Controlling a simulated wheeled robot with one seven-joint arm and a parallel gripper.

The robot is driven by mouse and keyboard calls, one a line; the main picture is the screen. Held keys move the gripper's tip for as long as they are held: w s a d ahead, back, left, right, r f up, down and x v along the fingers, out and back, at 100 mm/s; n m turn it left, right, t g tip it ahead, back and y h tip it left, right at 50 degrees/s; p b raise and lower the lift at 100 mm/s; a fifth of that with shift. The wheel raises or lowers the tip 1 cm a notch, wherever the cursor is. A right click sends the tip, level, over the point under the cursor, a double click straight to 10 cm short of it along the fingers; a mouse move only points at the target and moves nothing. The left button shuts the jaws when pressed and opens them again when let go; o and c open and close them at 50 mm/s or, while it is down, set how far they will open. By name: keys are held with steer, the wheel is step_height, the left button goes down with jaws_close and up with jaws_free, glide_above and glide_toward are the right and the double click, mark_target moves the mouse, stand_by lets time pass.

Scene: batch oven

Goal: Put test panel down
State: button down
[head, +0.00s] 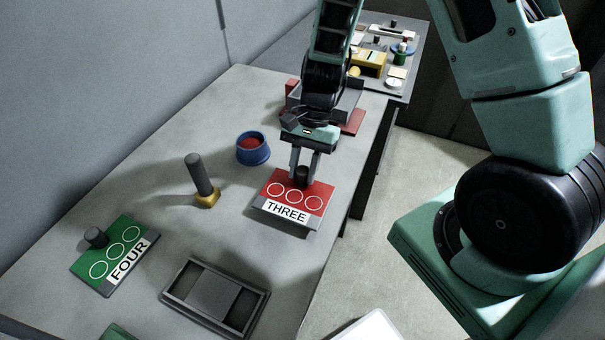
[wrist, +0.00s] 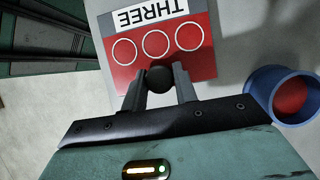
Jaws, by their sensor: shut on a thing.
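The red test panel (head: 293,203) has three white circles and a white label reading THREE. My gripper (head: 304,170) is shut on the dark knob at the panel's far edge. The wrist view shows the two fingers (wrist: 159,90) on either side of the round knob, with the red panel (wrist: 158,45) beyond them. The panel is roughly level over the grey bench, with a shadow beside it; I cannot tell whether it touches the bench. A green panel (head: 112,255) labelled FOUR lies on the bench at the left, its dark knob at its left end.
A dark open tray (head: 215,297) lies at the bench's front. A grey-handled tool with a yellow base (head: 203,182) stands left of the red panel. A blue cup (head: 253,149) with red contents is behind. A grey and red fixture (head: 353,121) stands behind my gripper.

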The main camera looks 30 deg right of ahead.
steer(key=shift+f, duration=1.25)
steer(key=c, duration=1.1)
jaws_free()
steer(key=shift+f, duration=0.1)
